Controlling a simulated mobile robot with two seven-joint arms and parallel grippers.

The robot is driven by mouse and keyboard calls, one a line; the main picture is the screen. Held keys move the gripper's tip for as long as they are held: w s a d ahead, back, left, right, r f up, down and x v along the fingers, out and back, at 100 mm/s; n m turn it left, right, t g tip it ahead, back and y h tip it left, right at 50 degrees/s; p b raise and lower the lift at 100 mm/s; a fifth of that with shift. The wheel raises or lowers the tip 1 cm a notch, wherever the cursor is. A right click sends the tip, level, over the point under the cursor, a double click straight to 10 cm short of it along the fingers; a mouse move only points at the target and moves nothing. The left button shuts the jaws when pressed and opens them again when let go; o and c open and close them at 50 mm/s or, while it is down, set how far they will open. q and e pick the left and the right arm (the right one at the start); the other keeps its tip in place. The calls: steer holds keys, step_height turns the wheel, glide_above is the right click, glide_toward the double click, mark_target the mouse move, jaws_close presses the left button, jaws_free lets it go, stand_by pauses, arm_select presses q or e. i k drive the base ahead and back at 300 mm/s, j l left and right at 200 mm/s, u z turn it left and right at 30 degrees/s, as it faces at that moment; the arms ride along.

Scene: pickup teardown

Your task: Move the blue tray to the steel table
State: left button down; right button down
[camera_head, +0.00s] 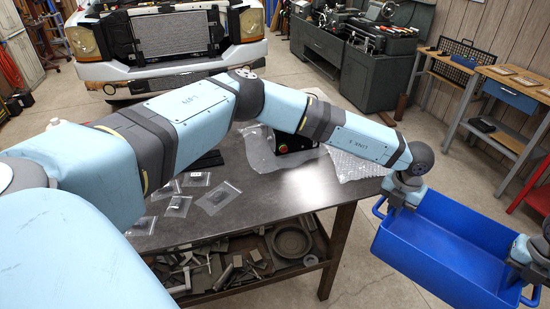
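The blue tray (450,246) is at the lower right, off the right end of the steel table (285,198), with open floor beneath it and no support in sight. It looks roughly level and empty where I can see inside. My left gripper (396,203) is shut on its left end, by the left handle. My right gripper (524,272) is at its right end by the other handle and appears shut on it; its fingertips are small and partly hidden. The table has a dark metal top, with its middle front bare.
Small clear bags (217,198) lie on the table's left part. Bubble wrap (357,162) and a black box with a red button (288,141) lie at its back. A workbench (515,90) stands at right. The lower shelf (262,262) holds metal parts.

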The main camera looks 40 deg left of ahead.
mark_target(293, 184)
steer(key=i+l+u, duration=0.15)
steer(key=u, duration=0.25)
steer(key=i+l+u, duration=0.2)
steer(key=u, duration=0.2)
steer(key=i+l+u, duration=0.25)
steer(key=u, duration=0.2)
steer(key=i+l+u, duration=0.1)
steer(key=l+u, duration=0.3)
steer(key=i+l+u, duration=0.1)
steer(key=l+u, duration=0.15)
steer(key=u, duration=0.15)
